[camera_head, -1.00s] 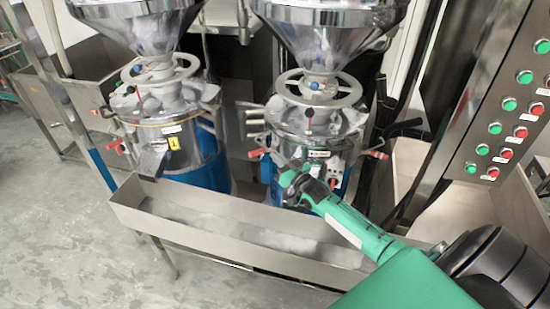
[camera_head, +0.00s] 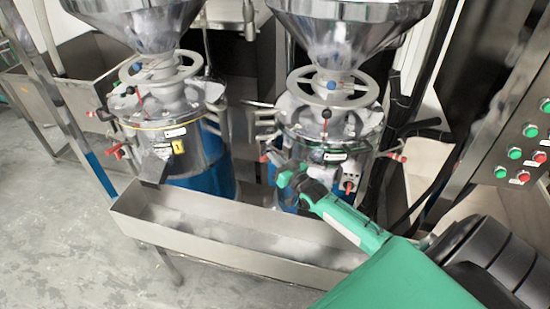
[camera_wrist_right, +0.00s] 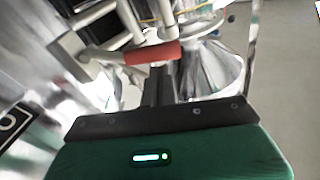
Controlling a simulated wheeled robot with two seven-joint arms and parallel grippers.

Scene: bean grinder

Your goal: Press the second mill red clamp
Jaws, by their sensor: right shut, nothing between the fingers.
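The second mill (camera_head: 327,133) is the right one of two metal mills with blue lower bodies. A clamp with a small red handle (camera_head: 263,158) sticks out at its left side. The red handle shows large in the right wrist view (camera_wrist_right: 152,53), lying across the tips of my fingers. My right gripper (camera_head: 284,175) is shut and empty, just below and right of that handle in the head view; its dark fingers also show in the wrist view (camera_wrist_right: 158,82). I cannot tell whether they touch the handle. My left gripper is not in view.
The first mill (camera_head: 175,140) stands to the left. A long metal trough (camera_head: 235,248) runs in front of both mills. A button panel (camera_head: 510,150) is at the right. Another red handle (camera_head: 398,156) sticks out right of the second mill. Open floor lies at left.

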